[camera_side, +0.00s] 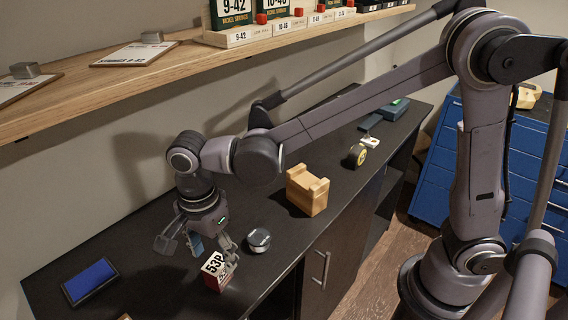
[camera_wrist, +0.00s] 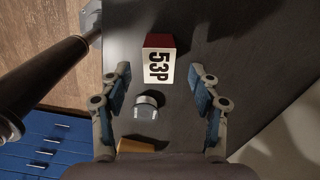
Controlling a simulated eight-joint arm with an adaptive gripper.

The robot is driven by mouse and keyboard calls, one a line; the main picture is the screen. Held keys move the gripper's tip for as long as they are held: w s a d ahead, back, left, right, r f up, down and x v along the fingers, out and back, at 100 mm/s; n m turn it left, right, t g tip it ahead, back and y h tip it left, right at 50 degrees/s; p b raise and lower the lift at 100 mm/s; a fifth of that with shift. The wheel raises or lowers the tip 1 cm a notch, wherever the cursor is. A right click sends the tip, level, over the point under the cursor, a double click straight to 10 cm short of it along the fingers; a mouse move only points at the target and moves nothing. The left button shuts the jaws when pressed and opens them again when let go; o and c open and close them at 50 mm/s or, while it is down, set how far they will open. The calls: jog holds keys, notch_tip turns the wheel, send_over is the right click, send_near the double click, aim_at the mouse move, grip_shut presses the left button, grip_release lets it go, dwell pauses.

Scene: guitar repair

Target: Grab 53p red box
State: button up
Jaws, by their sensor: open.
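The 53P box (camera_side: 217,268) is small, with a white face lettered 53P and red sides. It stands on the dark countertop near its front edge. In the wrist view the box (camera_wrist: 158,62) is ahead of my gripper, centred between the lines of its fingers. My gripper (camera_side: 199,246) is open and empty above the counter, with its fingers close to the box in the side view. In the wrist view the two blue-padded fingers of my gripper (camera_wrist: 161,85) are spread wide. I cannot tell whether a finger touches the box.
A round metal knob-like object (camera_side: 259,239) sits beside the box, also seen in the wrist view (camera_wrist: 147,108). A wooden block (camera_side: 307,190) stands farther along the counter. A blue-topped tray (camera_side: 90,282) lies at left. A wooden shelf (camera_side: 120,84) runs above.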

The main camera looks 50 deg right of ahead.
aim_at(216, 263)
jog(key=shift+f, duration=2.25)
jog(key=shift+c, duration=0.3)
grip_shut()
